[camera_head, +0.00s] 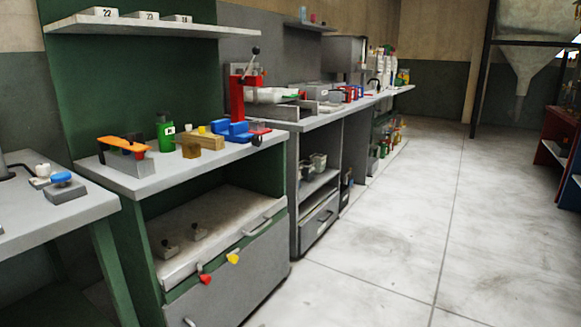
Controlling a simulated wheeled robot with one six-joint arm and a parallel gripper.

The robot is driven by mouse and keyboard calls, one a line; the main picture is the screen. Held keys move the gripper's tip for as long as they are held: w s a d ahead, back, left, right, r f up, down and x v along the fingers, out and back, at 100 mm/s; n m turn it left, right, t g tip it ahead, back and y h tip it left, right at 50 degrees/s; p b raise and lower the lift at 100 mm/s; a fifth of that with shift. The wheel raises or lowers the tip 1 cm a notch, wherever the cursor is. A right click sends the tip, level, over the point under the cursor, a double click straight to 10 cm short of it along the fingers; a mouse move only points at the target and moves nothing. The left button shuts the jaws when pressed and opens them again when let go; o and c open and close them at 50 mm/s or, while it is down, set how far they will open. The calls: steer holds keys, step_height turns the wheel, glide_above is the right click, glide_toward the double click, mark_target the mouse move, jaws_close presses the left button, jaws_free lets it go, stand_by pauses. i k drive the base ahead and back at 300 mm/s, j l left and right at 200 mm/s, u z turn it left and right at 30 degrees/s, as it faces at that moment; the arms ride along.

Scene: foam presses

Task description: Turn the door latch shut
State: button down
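A grey front panel (235,290) closes the lower part of the green cabinet (127,235) under the near workbench. A red knob-like piece (205,279) and a yellow one (233,257) sit at the panel's top edge. Either may be the door latch; I cannot tell which, nor how it is turned. A light bar handle (255,228) is above them, to the right. Another small handle (189,322) shows at the bottom edge of the picture. My gripper is not in view.
The workbench (165,172) carries an orange-topped grey block (125,150), a green container (165,132) and blue blocks (232,130). A red press (238,92) stands behind. A grey side table (50,215) is at left. The floor (400,230) at right is clear.

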mark_target(234, 259)
steer(key=i+j, duration=0.2)
steer(key=i, duration=0.15)
steer(key=i+j+u, duration=0.1)
steer(key=i, duration=0.25)
steer(key=i+j+u, duration=0.1)
steer(key=i+j, duration=0.15)
steer(key=i, duration=0.1)
